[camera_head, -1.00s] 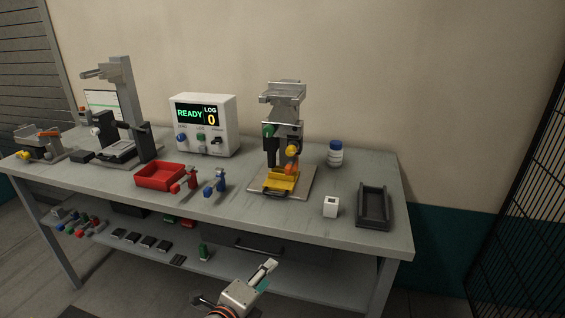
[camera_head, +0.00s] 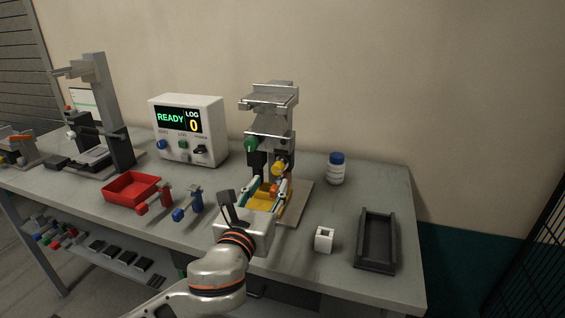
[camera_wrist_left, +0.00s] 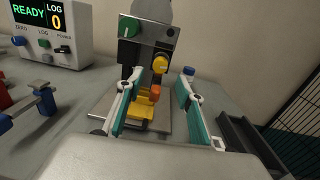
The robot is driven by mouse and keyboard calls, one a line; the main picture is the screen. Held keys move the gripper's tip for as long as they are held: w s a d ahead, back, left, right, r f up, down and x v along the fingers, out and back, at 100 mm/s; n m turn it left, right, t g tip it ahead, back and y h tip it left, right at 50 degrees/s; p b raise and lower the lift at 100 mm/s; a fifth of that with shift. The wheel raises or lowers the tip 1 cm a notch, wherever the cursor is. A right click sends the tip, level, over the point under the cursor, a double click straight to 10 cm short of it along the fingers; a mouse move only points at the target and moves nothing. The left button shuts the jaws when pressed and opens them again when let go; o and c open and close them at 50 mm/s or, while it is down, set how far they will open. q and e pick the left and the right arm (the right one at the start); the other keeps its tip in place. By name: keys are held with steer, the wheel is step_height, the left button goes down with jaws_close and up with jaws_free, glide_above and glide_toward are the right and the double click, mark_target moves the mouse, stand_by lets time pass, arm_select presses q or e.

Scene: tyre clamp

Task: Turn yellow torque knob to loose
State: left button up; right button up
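The tyre clamp fixture (camera_head: 270,118) stands on a base plate on the bench, with a yellow torque knob (camera_head: 279,168) low on its front right. In the left wrist view the yellow knob (camera_wrist_left: 160,63) is clear, with a pale mark on its face. A green knob (camera_head: 251,145) sits higher on the left, and an orange part (camera_wrist_left: 155,91) is below the yellow knob. My left gripper (camera_head: 270,186) is open and empty in front of the fixture. Its two teal-padded fingers (camera_wrist_left: 161,90) stand apart, with the yellow knob beyond and between them. My right gripper is out of view.
A white READY display box (camera_head: 188,130) stands at the back left. A red tray (camera_head: 131,189) and red and blue tools lie left of my arm. A white block (camera_head: 324,239), a black tray (camera_head: 376,241) and a blue-capped bottle (camera_head: 336,169) are on the right.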

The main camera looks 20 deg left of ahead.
mark_target(277, 171)
arm_select(q)
steer(key=w, duration=0.4)
steer(key=shift+r+b, duration=0.1)
steer(key=shift+b, duration=0.25)
steer(key=shift+w, duration=1.7)
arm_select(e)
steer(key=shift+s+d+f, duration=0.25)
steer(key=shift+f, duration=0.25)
arm_select(q)
steer(key=c, duration=1)
jaws_close()
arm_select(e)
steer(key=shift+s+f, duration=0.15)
